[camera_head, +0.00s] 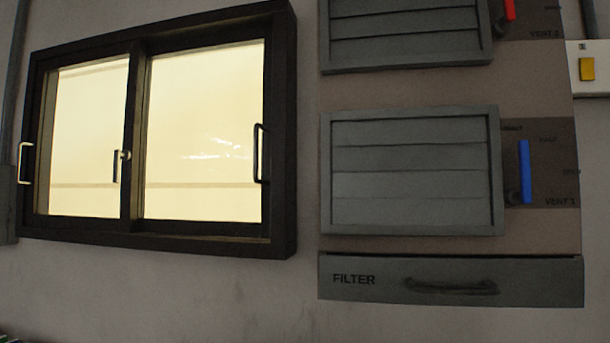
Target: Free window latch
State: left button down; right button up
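A dark-framed sliding window (140,236) with two bright panes is on the wall at the left. The window latch (122,157), a small pale metal lever, sits on the middle upright between the panes. A light pull handle (24,163) is on the left edge of the left sash. A dark pull handle (259,153) is on the right edge of the right sash. Both sashes look closed. Neither gripper is in this view.
Right of the window are two grey louvred vents, the lower one (412,158) with a blue lever (525,171), the upper one (405,50) with a red lever (509,9). A filter drawer (549,282) is below. A yellow switch (587,69) is at far right.

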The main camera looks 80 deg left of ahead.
aim_at(125, 155)
jog(key=u, duration=3.5)
